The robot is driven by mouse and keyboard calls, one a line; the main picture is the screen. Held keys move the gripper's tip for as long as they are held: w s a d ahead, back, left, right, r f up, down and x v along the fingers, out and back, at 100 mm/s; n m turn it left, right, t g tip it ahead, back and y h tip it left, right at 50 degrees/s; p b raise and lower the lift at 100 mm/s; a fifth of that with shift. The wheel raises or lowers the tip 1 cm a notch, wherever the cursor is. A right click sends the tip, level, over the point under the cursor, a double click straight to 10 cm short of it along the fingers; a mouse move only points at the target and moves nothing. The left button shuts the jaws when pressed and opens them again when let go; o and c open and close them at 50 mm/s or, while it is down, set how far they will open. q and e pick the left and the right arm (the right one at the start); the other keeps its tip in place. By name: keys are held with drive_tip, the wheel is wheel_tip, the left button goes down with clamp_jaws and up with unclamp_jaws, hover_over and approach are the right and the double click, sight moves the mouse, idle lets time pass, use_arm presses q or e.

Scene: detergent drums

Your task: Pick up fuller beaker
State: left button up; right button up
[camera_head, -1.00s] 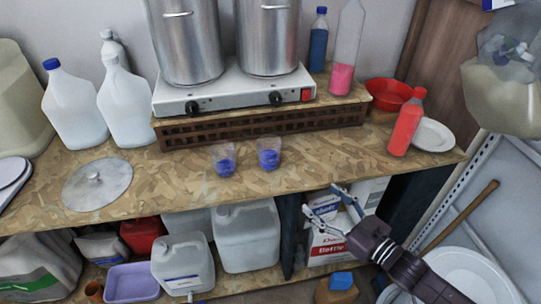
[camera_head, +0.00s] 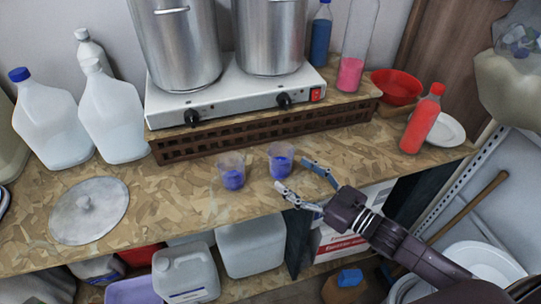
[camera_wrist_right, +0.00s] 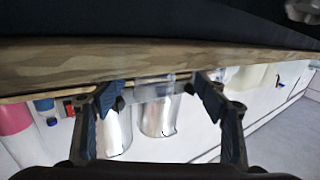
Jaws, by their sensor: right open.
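Two clear beakers with blue contents stand upright on the wooden bench, the left beaker (camera_head: 232,174) and the right beaker (camera_head: 281,161). The blue in the right one looks slightly higher, though the difference is small. My right gripper (camera_head: 296,176) is open and empty, at the bench's front edge just in front and to the right of the right beaker, fingers pointing towards it. In the right wrist view the picture is upside down and the gripper's open fingers (camera_wrist_right: 158,90) frame a faint clear shape that I cannot identify surely. My left gripper is not in view.
A white hot plate (camera_head: 235,92) with two steel pots stands behind the beakers on a brown slatted stand (camera_head: 260,131). A red bottle (camera_head: 421,122) stands to the right. A round metal lid (camera_head: 89,212) lies to the left. The bench's front edge (camera_head: 170,236) is close.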

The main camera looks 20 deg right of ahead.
sight(290, 167)
drive_tip(key=shift+w+a+r, duration=0.15)
drive_tip(key=shift+w+a, duration=0.05)
drive_tip(key=shift+w, duration=0.15)
drive_tip(key=shift+w+r+p, duration=0.2)
drive_tip(key=shift+w+p, duration=0.15)
drive_tip(key=shift+p, duration=0.05)
drive_tip(key=p+x, duration=0.1)
drive_tip(key=x, duration=0.3)
drive_tip(key=shift+d, duration=0.2)
drive_tip(key=shift+w+a+f+p, duration=0.1)
drive_tip(key=shift+w+a+p, duration=0.2)
drive_tip(key=shift+w, duration=0.15)
drive_tip(key=c, duration=0.3)
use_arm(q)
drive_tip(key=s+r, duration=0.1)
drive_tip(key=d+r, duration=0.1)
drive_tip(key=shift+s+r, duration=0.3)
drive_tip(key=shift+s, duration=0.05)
use_arm(e)
drive_tip(key=c, duration=1)
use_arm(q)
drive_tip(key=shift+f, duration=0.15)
use_arm(e)
drive_tip(key=shift+s, duration=0.25)
